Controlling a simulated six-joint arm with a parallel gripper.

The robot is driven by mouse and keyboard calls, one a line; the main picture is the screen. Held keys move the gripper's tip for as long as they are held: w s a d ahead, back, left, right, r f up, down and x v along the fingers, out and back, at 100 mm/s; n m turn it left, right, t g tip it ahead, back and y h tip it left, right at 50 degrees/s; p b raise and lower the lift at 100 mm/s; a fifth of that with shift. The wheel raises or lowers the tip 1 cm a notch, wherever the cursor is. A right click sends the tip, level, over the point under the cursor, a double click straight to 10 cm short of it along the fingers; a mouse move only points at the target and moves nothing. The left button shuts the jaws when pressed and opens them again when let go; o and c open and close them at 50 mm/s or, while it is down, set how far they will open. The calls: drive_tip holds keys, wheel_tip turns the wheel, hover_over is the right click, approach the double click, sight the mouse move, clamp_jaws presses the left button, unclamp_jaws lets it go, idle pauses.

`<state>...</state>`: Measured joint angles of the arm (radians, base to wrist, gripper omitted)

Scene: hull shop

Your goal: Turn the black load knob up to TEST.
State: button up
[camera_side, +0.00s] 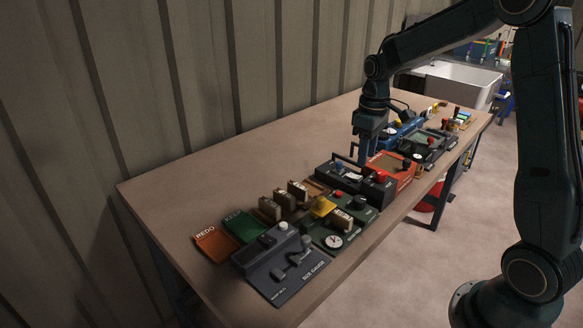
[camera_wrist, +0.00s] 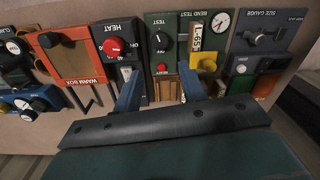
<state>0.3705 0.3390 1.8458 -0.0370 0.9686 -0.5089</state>
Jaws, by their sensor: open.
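The black load knob (camera_wrist: 160,41) is on a green panel (camera_wrist: 153,56) in the wrist view, near the word TEST. The knob also shows in the side view (camera_side: 360,202), at the right part of the green bend test unit (camera_side: 372,212). The way its pointer faces is too small to tell. My gripper (camera_wrist: 160,90) is open, with its two blue fingers apart and nothing between them. In the side view my gripper (camera_side: 360,158) is above the black heat box, behind and apart from the knob.
A red heat knob (camera_wrist: 112,47) sits beside the green panel. A yellow part (camera_wrist: 207,63), a labelled block (camera_wrist: 196,36) and a dial (camera_wrist: 220,21) are on the other side. The size gauge (camera_side: 282,266) and orange tray (camera_side: 214,246) stand at the near end. Bare table lies along the wall.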

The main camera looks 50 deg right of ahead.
sight(360, 198)
drive_tip(key=shift+f, duration=0.1)
drive_tip(key=f, duration=1.3)
drive_tip(key=shift+a+f, duration=0.2)
drive_tip(key=shift+f, duration=0.05)
drive_tip(key=c, duration=0.7)
drive_tip(key=shift+m, duration=2)
